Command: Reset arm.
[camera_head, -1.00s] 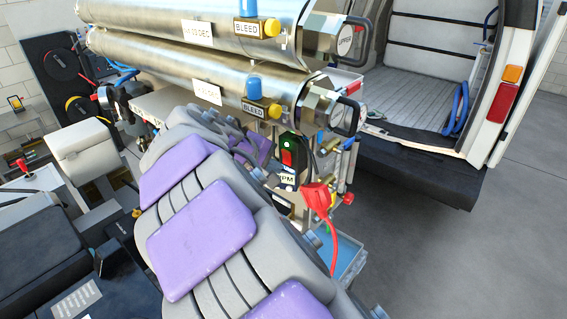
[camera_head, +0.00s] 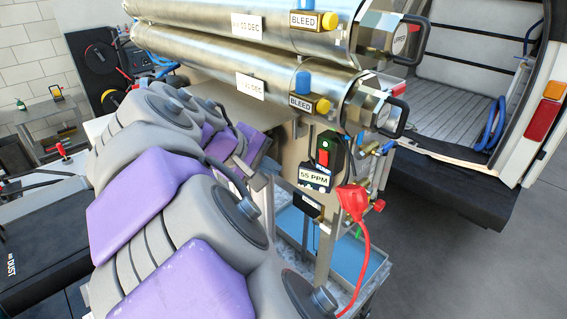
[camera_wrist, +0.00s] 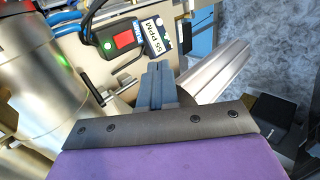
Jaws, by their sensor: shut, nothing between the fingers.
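My arm, grey with purple pads, fills the left and lower middle of the head view, folded in front of the tube rig. In the wrist view my gripper (camera_wrist: 158,82) shows two blue-grey fingers side by side, shut with nothing between them. They point toward the rig, below a meter reading 55 PPM (camera_wrist: 157,36). The meter also shows in the head view (camera_head: 314,178). Two steel membrane tubes (camera_head: 215,30) lie one above the other behind my arm, with yellow BLEED valves and blue caps. I cannot clearly make out the fingers in the head view.
A red plug (camera_head: 352,200) with a hanging red cable is right of the meter. A blue tray (camera_head: 345,262) sits low on the rig. An open van (camera_head: 450,110) stands at the back right. The grey floor at the lower right is clear.

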